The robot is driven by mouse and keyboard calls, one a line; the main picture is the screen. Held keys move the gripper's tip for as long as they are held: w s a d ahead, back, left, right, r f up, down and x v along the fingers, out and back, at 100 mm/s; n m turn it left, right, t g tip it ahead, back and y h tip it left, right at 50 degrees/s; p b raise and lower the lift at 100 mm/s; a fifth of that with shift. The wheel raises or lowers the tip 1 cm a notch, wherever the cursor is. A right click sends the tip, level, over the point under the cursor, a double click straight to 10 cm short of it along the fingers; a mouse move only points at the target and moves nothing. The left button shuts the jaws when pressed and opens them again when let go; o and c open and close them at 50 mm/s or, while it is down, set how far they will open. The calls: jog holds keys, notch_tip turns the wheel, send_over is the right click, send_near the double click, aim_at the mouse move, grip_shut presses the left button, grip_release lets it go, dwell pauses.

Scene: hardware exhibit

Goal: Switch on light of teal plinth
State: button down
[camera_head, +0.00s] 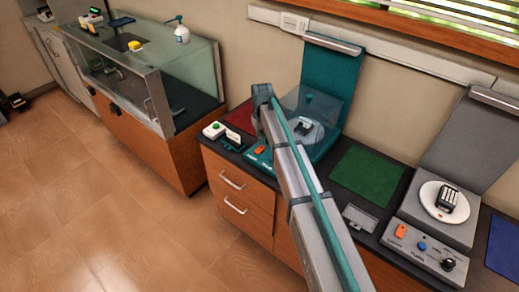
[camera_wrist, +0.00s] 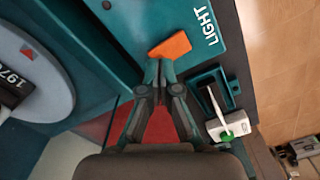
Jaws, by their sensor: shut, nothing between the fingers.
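The teal plinth (camera_head: 330,75) stands on the dark counter with a tall back panel, a clear cover and a white disc (camera_head: 309,131) bearing a small dark object. A light bar (camera_head: 333,43) tops its panel; I see no clear glow from it. Its orange rocker switch (camera_wrist: 170,46) sits beside the word LIGHT on the teal front panel in the wrist view. It also shows in the head view (camera_head: 260,149). My gripper (camera_wrist: 158,66) is shut and empty, its fingertips right at the switch's near edge. I cannot tell whether they touch it.
A grey plinth (camera_head: 462,233) with its own orange switch and knobs stands at right. A green mat (camera_head: 366,174) lies between the plinths. A white box with a green button (camera_head: 213,129) sits left of the teal plinth. A glass tank (camera_head: 190,80) stands further left.

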aim_at(262, 147)
jog(key=shift+f+b, duration=0.45)
jog(key=shift+f, duration=0.75)
dwell(0.6)
jog(key=shift+r+p, duration=1.85)
jog(key=shift+r, duration=1.7)
